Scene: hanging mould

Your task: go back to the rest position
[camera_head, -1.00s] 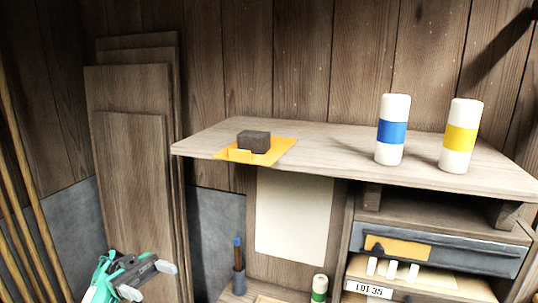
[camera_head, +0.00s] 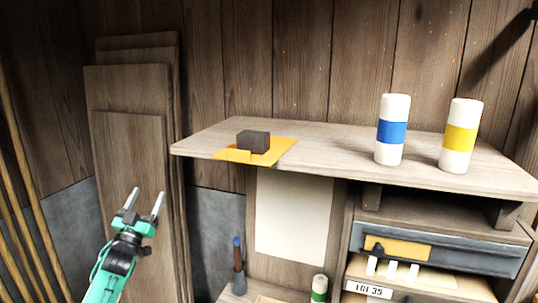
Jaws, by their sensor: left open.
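My left gripper (camera_head: 145,203) is at the lower left of the head view, on a green arm. Its two fingers point up and stand apart with nothing between them. It is in front of the leaning boards, left of and below the shelf. On the shelf, a dark block (camera_head: 253,141) sits on a yellow-orange sheet (camera_head: 283,147) near the front left edge. My right gripper does not show.
The wooden shelf (camera_head: 330,160) bears a blue-banded bottle (camera_head: 391,131) and a yellow-banded bottle (camera_head: 460,137). Boards (camera_head: 135,150) lean on the wall at left. Below are a drawer (camera_head: 470,255), a pale sheet (camera_head: 293,215) and a green-banded bottle (camera_head: 319,289).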

